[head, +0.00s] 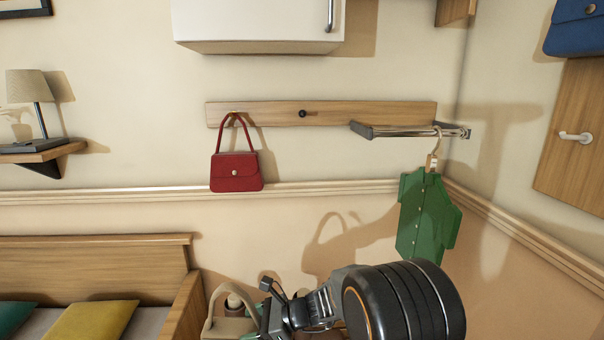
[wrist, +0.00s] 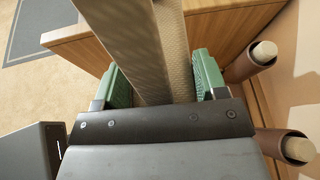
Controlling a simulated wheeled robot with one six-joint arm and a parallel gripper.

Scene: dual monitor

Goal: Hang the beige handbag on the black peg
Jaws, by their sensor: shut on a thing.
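The beige handbag (head: 230,328) is low in the head view, partly cut off by the bottom edge, with its handle raised. My gripper (head: 268,312) is at the handle, below the wall board. In the wrist view, the green-padded fingers of my gripper (wrist: 165,82) are on either side of the beige strap (wrist: 148,40), shut on it. The bag's lower part is hidden. The black peg (head: 302,113) is bare, in the middle of the wooden wall board (head: 350,110), well above and slightly right of my gripper.
A red handbag (head: 236,172) hangs left of the black peg. A metal rail (head: 395,131) with a green shirt (head: 427,215) on a hanger juts out at right. A white cabinet (head: 255,22) is above the board. A wooden bed (head: 95,262) stands lower left.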

